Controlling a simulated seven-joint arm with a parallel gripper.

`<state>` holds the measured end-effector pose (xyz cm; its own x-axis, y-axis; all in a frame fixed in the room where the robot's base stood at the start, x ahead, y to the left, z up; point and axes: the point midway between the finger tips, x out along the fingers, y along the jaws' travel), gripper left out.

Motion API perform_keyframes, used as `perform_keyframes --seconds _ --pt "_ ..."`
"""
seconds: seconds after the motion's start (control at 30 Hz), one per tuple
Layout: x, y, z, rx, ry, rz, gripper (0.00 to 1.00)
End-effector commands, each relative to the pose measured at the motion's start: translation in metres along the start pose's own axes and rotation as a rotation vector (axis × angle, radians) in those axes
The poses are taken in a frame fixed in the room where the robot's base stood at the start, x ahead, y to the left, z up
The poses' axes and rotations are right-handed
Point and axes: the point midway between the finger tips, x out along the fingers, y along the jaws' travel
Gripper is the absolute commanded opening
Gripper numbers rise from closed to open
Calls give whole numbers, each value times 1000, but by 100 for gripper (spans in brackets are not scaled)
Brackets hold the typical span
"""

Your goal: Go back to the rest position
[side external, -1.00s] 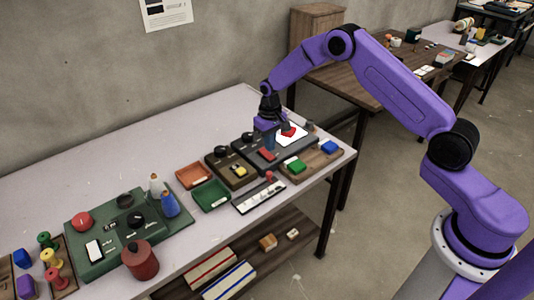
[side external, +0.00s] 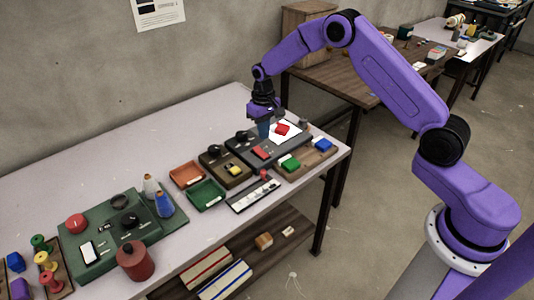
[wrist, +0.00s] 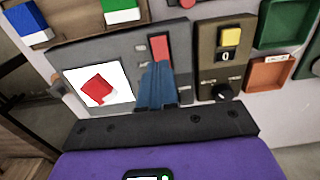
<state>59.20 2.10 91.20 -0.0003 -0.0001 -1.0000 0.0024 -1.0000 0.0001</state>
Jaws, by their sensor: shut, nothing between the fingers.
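My gripper (side external: 263,131) is over the dark panel (side external: 250,138) on the table, just left of the white square pad (side external: 291,133). In the wrist view its blue fingers (wrist: 157,75) are shut together and hold nothing, with their tips near the panel's red block (wrist: 160,46). A small red cloth (side external: 282,129) lies on the white pad, apart from the fingers. In the wrist view the cloth (wrist: 97,91) looks bunched or folded into a compact shape, with a small corner sticking out.
A brown box with a yellow button (side external: 232,168), an orange tray (side external: 187,174) and a green tray (side external: 206,194) stand left of the panel. A wooden tray (side external: 318,155) with green and blue blocks lies in front. The table's back area is clear.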

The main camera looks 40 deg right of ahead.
Motion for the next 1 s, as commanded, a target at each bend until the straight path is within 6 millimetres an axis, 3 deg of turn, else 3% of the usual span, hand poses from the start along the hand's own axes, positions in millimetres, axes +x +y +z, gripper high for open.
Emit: perform_keyframes --seconds 0.17,0.27,0.4,0.6,0.8,1.0 --pt "-23 -23 17 -73 6 -1 0" --pt "-47 -45 42 -155 9 -2 0" --pt "-80 -74 88 -282 12 -3 0" --pt "-118 -98 164 -465 17 -6 0" --pt "-145 -102 246 -647 21 -9 0" --pt "-160 -86 326 -829 25 -13 0"
